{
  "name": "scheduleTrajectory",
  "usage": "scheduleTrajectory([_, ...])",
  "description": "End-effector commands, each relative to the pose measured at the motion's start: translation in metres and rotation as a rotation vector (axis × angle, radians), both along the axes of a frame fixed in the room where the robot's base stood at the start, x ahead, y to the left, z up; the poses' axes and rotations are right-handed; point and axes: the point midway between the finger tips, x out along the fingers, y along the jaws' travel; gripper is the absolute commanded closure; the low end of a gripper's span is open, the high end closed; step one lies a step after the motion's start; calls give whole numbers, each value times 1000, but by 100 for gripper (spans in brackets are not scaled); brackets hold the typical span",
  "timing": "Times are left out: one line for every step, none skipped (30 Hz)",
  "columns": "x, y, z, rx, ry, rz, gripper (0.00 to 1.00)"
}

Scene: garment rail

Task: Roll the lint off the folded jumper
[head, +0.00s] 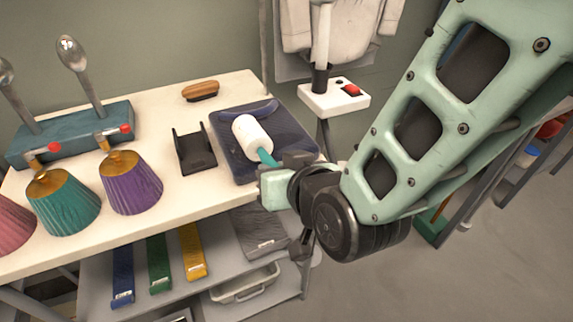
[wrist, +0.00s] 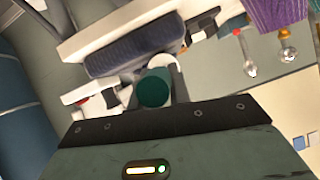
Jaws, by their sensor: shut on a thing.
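The folded jumper (head: 229,155) is a dark navy bundle lying flat on the right part of the white table. The lint roller (head: 252,137) has a white cylinder and a teal handle. My gripper (head: 270,172) is shut on the teal handle at the table's right edge. The white cylinder is over the jumper; I cannot tell whether it touches. In the wrist view the handle's round teal end (wrist: 153,90) faces the camera, with the white roller (wrist: 163,66) partly hidden behind it and the jumper (wrist: 133,50) beyond. No lint can be made out.
A black cradle (head: 194,149) stands left of the jumper, and a wooden brush (head: 200,91) lies behind. Purple (head: 131,182) and teal (head: 63,201) shades stand further left. A white stand with a red button (head: 352,90) is behind right. The front table strip is clear.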

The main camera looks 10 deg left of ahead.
Motion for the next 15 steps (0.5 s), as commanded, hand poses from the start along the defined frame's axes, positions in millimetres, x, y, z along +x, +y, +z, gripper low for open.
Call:
scheduleTrajectory([-3, 4, 0, -1, 1, 3, 100])
scheduleTrajectory([-4, 5, 0, 0, 1, 2, 100])
scheduleTrajectory([-5, 7, 0, -1, 0, 2, 100])
scheduleTrajectory([-5, 8, 0, -2, 1, 2, 100])
scheduleTrajectory([-6, 9, 0, -2, 1, 2, 100])
scheduleTrajectory([-7, 10, 0, -2, 1, 2, 100])
scheduleTrajectory([-7, 10, 0, -2, 1, 1, 100])
scheduleTrajectory([-7, 11, 0, -2, 1, 1, 100])
scheduleTrajectory([-7, 11, 0, -2, 1, 1, 100])
scheduleTrajectory([-8, 12, 0, -2, 1, 1, 100])
scheduleTrajectory([-9, 13, 0, -2, 1, 1, 100])
scheduleTrajectory([-10, 16, 0, -1, 1, 2, 100])
scheduleTrajectory([-12, 18, 0, -1, 1, 3, 100])
scheduleTrajectory([-13, 20, 0, 0, 1, 3, 100])
scheduleTrajectory([-15, 23, 0, 0, 1, 3, 100])
